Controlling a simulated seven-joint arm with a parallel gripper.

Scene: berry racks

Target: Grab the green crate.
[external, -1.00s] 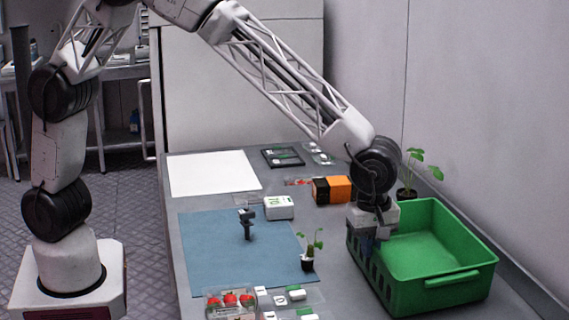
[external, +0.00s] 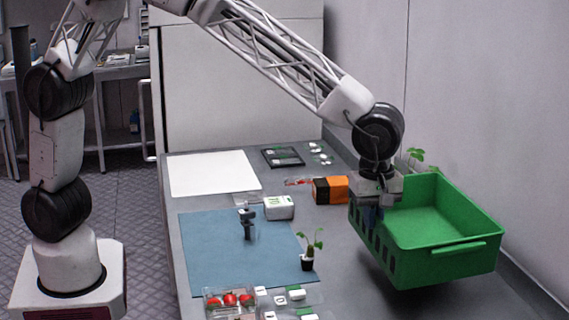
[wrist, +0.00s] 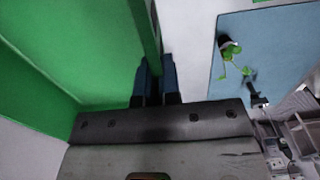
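The green crate (external: 467,262) is at the right of the external view, empty, with slotted side walls and a handle on its near side. It hangs above the grey table, slightly tilted. My gripper (external: 371,212) is shut on the crate's left wall, near its far left corner. In the wrist view the two blue fingertips of my gripper (wrist: 155,82) are on either side of the wall of the green crate (wrist: 45,75). Part of the wall between the fingers is hidden.
A potted seedling (external: 307,255) stands on the blue mat (external: 215,265) left of the crate. An orange and black box (external: 331,190) is behind it. Another plant (external: 424,155) is partly hidden behind the crate. The wall is close on the right. A strawberry pack (external: 230,301) lies at the front.

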